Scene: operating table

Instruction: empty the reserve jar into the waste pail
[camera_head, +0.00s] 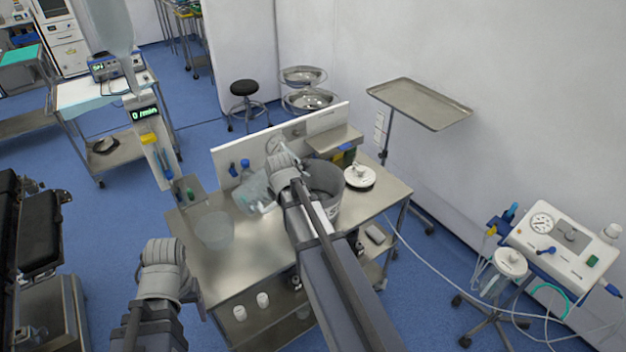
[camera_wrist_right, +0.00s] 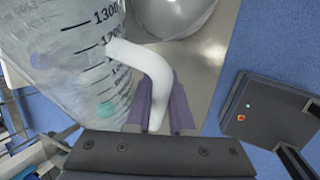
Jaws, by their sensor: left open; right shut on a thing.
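The clear jar (camera_head: 254,192) appears tilted above the steel cart, left of the waste pail. Its graduated wall (camera_wrist_right: 75,60) fills the left of the right wrist view. My right gripper (camera_wrist_right: 160,105) is shut on the jar's white curved handle (camera_wrist_right: 150,65); in the head view, my wrist partly covers this grip. The grey waste pail (camera_head: 325,183) stands on the cart, partly behind my right arm. My left gripper (camera_head: 193,292) is open and empty, low at the cart's front left, apart from the jar. The jar's contents are unclear.
A clear container (camera_head: 214,231) stands on the cart's (camera_head: 250,262) left part. A white lid-like piece (camera_head: 359,176) lies right of the pail. A white panel (camera_head: 320,119) edges the cart's back. A suction unit (camera_head: 563,245) with a tube is at the right.

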